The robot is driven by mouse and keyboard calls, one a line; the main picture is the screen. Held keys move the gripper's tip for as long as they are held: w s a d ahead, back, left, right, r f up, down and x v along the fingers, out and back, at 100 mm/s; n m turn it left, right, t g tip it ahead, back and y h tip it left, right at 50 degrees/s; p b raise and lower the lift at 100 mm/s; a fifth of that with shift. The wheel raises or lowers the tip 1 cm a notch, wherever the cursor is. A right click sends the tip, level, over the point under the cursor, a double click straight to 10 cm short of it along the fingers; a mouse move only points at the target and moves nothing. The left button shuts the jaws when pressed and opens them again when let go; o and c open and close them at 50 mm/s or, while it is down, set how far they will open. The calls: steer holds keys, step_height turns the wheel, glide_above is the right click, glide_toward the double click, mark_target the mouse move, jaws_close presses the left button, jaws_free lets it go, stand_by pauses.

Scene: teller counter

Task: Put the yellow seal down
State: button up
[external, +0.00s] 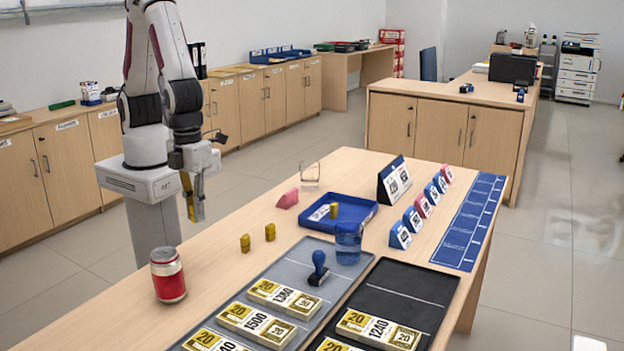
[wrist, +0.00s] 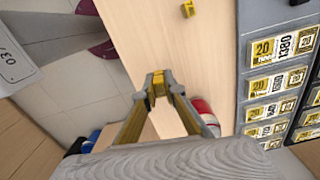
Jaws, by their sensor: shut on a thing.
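My gripper (external: 194,212) is shut on a small yellow seal (wrist: 158,82), mostly hidden between the fingertips. In the external view it hangs by the left edge of the wooden counter (external: 215,260), fingers pointing down. The wrist view shows the fingertips in front of bare wood; the height above it is hard to tell. Another yellow piece (external: 334,210) is in the blue tray (external: 360,222).
A red and white can (external: 168,275) stands at the counter's left edge. A grey tray (external: 285,262) holds banknote bundles (external: 257,325) and a blue stamp (external: 318,268). A blue cup (external: 348,243), pink block (external: 288,199) and black tray (external: 420,290) stand nearby. Wood around the two standing seals is clear.

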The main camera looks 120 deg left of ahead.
steer(key=shift+a, duration=0.1)
steer(key=w+a+f+n, duration=0.1)
steer(key=w+a+n, duration=0.1)
steer(key=w+a, duration=0.2)
steer(key=w+a+f+n, duration=0.1)
steer(key=w+a+n, duration=0.2)
steer(key=a, duration=0.7)
steer(key=w+a+f+n, duration=0.2)
steer(key=w+a+n, duration=0.1)
steer(key=w+a, duration=0.4)
steer(key=shift+a, duration=0.3)
steer(key=w+a+n, duration=0.1)
steer(key=a+n, duration=0.1)
steer(key=a, duration=0.1)
steer(key=w+a+n, duration=0.2)
steer(key=a, duration=0.1)
steer(key=w+a+n, duration=0.1)
steer(key=a, duration=0.3)
steer(key=shift+w+n, duration=0.35)
steer(key=shift+n, duration=0.05)
steer(key=r+n, duration=0.1)
steer(key=w+a+n, duration=0.1)
steer(key=n, duration=0.1)
steer(key=w+a+r+n, duration=0.1)
steer(key=n, duration=0.1)
steer(key=shift+w+a+r, duration=0.15)
steer(key=shift+w+r, duration=0.1)
steer(key=shift+r, duration=0.1)
